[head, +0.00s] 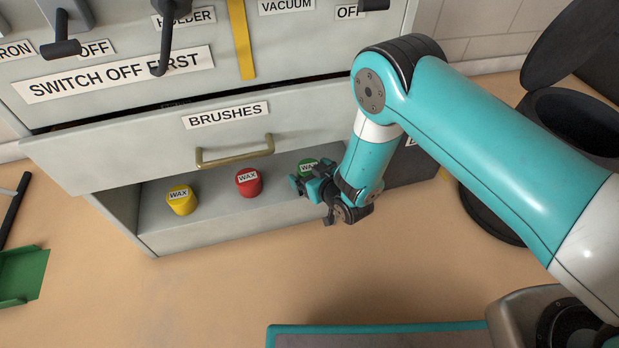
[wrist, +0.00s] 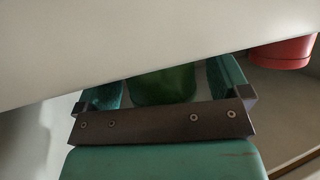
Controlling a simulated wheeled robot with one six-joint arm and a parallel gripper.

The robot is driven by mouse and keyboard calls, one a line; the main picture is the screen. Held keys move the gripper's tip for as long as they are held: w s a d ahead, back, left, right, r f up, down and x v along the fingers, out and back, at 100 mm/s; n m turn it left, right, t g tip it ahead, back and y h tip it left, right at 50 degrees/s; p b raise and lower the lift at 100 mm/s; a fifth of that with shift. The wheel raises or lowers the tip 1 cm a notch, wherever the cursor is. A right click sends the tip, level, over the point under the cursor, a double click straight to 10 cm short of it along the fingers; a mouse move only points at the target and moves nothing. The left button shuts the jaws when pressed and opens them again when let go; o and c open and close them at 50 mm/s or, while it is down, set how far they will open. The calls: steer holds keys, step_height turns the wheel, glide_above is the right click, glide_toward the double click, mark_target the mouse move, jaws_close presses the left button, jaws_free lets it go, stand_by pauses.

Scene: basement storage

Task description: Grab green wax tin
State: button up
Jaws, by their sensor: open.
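The green wax tin (head: 308,164) stands in the open compartment under the brushes drawer, at the right of a row of tins. My gripper (head: 300,184) is low in front of it and partly covers it in the head view. In the wrist view the green tin (wrist: 165,86) shows between the two spread fingers of my gripper (wrist: 168,82). A pale panel hides its upper part there. I cannot tell whether either finger touches it.
A red wax tin (head: 249,182) and a yellow wax tin (head: 181,200) stand to the left in the same compartment. The brushes drawer (head: 150,145) juts out above them. A black bin (head: 570,120) is at the right and a green dustpan (head: 22,276) at the left.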

steer(key=c, duration=1)
steer(key=shift+r, duration=0.1)
